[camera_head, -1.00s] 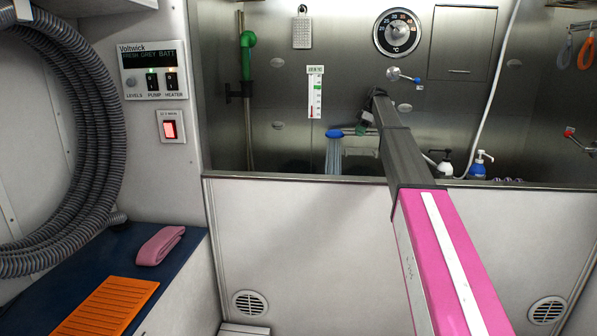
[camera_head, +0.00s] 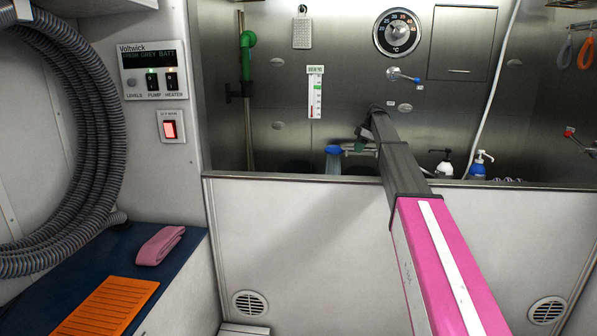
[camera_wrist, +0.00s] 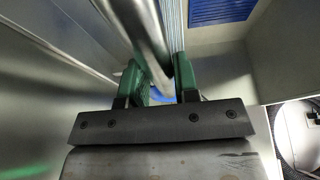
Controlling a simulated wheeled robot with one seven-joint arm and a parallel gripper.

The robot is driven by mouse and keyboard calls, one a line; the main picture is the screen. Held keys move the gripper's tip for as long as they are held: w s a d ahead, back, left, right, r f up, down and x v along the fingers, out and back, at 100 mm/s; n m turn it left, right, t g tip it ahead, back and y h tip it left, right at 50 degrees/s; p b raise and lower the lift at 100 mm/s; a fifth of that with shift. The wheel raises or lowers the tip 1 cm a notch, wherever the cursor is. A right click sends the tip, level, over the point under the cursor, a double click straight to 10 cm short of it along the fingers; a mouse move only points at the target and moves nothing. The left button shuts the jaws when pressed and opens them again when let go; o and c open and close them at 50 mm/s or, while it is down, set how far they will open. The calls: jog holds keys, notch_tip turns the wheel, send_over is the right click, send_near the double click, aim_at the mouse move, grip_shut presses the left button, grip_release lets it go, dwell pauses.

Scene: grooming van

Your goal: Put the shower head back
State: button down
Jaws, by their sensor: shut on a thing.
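The shower head has a blue face (camera_head: 333,150) and a metal handle; water streams down from it inside the steel tub. My gripper (camera_head: 361,145) is shut on the handle, just right of the blue face, and holds it in the air behind the tub's front panel. In the wrist view, the metal handle (camera_wrist: 150,38) passes between the green fingers of my gripper (camera_wrist: 160,85). A bit of the blue face (camera_wrist: 160,97) shows behind them. My arm hides part of the wall behind. I cannot tell which fitting is the shower head's holder.
The white front panel (camera_head: 290,235) stands before the tub. Pump bottles (camera_head: 480,166) stand right of my arm.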

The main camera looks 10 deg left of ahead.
jog(key=shift+f, duration=0.2)
dwell(0.5)
jog(key=c, duration=0.8)
grip_release()
jog(key=v, duration=1)
jog(key=shift+d+r, duration=0.1)
jog(key=shift+r, duration=0.25)
